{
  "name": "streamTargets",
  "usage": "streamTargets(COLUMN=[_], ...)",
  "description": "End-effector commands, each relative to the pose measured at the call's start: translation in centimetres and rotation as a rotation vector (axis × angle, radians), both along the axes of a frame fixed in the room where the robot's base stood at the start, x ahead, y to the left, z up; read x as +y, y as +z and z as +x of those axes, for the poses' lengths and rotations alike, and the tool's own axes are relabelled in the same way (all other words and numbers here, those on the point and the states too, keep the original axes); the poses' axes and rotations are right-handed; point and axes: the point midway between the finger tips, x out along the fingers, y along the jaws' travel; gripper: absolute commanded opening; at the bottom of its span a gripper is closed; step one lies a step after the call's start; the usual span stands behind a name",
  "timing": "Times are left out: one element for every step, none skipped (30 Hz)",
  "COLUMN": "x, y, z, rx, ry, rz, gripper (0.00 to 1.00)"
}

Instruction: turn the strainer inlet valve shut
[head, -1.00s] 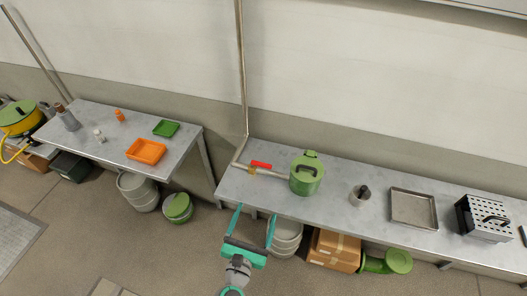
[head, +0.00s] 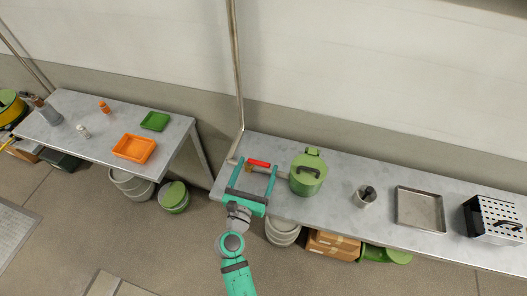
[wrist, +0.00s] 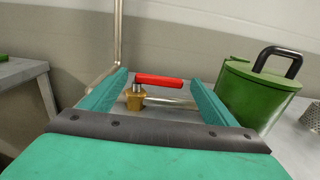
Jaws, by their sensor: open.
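The strainer inlet valve has a red lever handle (head: 259,163) on a brass body, also seen in the wrist view as a red handle (wrist: 159,80) above a brass body (wrist: 135,99). The handle lies along the pipe (wrist: 175,102) that runs to the green strainer (head: 307,173). In the wrist view the strainer (wrist: 255,92) with its black handle stands to the right. My gripper (head: 250,176) is open, its teal fingers on either side of the red handle in the picture. The handle appears beyond the fingertips; I see no contact.
The pipe rises along the wall at the left of the steel table (head: 290,206). A cup (head: 363,198), a metal tray (head: 420,209) and a perforated box (head: 493,220) stand to the right. Another table (head: 95,145) with orange and green trays is at the left.

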Motion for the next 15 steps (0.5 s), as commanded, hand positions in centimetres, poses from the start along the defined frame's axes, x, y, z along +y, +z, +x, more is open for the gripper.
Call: streamTargets(x=[-0.3, -0.5, -0.7, -0.9, -1.1, -1.3, -1.5, -1.6, -1.8, -2.0, -2.1, -2.3, -2.3, -2.4, -2.5], y=[0.1, 0.1, 0.1, 0.1, 0.1, 0.1, 0.1, 0.1, 0.1, 0.1, 0.1, 0.0, 0.0, 0.0, 0.0], z=[1.0, 1.5, 2.2, 2.7, 3.2, 3.8, 4.2, 4.5, 5.0, 5.3, 5.6, 5.8, 6.0, 6.2, 6.4], rx=[-0.002, -0.003, -0.003, -0.002, -0.002, -0.003, -0.003, -0.001, -0.001, -0.001, -0.001, 0.0, 0.0, 0.0, -0.001], ry=[-0.002, -0.001, -0.001, -0.002, -0.003, -0.004, -0.004, -0.004, -0.004, -0.005, -0.006, -0.006, -0.007, -0.006, -0.006], rz=[0.0, 0.0, 0.001, 0.0, -0.001, 0.001, 0.001, 0.001, 0.0, 0.001, 0.001, 0.001, 0.001, 0.001, 0.001], gripper=[0.81, 0.81, 0.81, 0.81, 0.81, 0.81, 0.81, 0.81, 0.81, 0.81, 0.81, 0.81, 0.81, 0.81, 0.81])
